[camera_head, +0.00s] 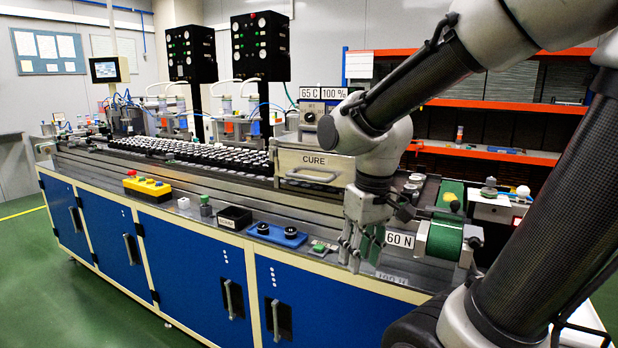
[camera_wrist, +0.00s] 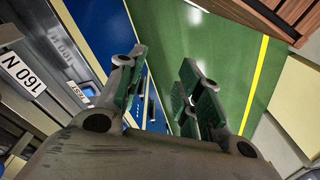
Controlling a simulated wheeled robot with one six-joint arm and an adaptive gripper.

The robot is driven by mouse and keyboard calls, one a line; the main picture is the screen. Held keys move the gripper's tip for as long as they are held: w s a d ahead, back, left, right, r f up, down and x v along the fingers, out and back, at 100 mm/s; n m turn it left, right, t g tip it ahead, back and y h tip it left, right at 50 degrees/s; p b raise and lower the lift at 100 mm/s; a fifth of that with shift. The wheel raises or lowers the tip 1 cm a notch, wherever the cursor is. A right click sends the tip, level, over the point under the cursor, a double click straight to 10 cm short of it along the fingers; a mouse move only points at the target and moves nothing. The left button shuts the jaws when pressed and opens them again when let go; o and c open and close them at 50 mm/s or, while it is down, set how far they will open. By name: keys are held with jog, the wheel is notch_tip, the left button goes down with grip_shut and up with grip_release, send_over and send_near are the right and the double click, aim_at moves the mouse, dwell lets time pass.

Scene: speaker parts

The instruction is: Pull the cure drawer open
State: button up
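The cure drawer (camera_head: 300,160) is a pale box front labelled CURE on top of the bench, with a bar handle (camera_head: 312,178) across its lower part. Its right side is partly hidden by my arm, and it looks shut. My gripper (camera_head: 358,254) points down at the bench's front edge, right of and below the handle, apart from it. In the wrist view my gripper (camera_wrist: 163,78) has its two green-padded fingers spread with nothing between them. The drawer is not visible in the wrist view.
A blue tray with black knobs (camera_head: 277,235), a black bin (camera_head: 235,217) and a yellow button box (camera_head: 147,188) line the front ledge. Green floor (camera_wrist: 215,45) lies below.

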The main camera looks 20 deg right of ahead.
jog(key=w+a+f+m+t, duration=0.3)
jog(key=w+a+f+m, duration=0.15)
jog(key=w+f, duration=0.4)
jog(key=w+a+f+m+t, duration=0.25)
jog(key=w+a+f, duration=0.35)
jog(key=w, duration=0.6)
jog(key=m+t+h, duration=1.1)
jog(key=m, duration=0.6)
send_near(308, 179)
jog(key=f+x, duration=0.1)
jog(key=x, duration=0.2)
jog(key=shift+y, duration=0.4)
jog(key=x, duration=0.2)
jog(key=r+x, duration=0.1)
jog(key=x, duration=0.5)
jog(key=shift+s+d+r, duration=0.1)
jog(key=shift+s+r, duration=0.05)
grip_shut()
